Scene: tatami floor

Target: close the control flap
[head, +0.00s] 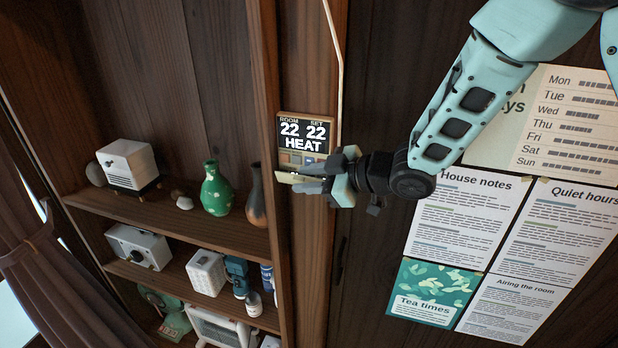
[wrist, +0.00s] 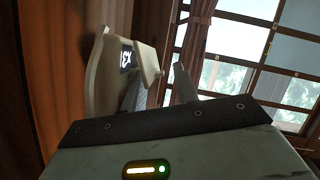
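The thermostat (head: 306,133) is mounted on a wooden post, and its lit display reads room 22, set 22, HEAT. Its cream control flap (head: 287,178) stands open, sticking out from the panel's lower edge. In the wrist view the thermostat body (wrist: 103,78) is seen edge-on at left, with the flap (wrist: 150,62) jutting out from it. My gripper (head: 312,179) is at the flap from the right, with its fingers apart. It also shows in the wrist view (wrist: 160,90). The fingers partly hide the flap and lower buttons; I cannot tell whether they touch it.
A pale cable (head: 337,60) runs down beside the thermostat. Shelves (head: 190,225) at left hold a green vase (head: 216,190), a dark vase (head: 256,195) and small appliances. Paper notices (head: 466,220) hang on the wall at right. A curtain and window (wrist: 235,55) show in the wrist view.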

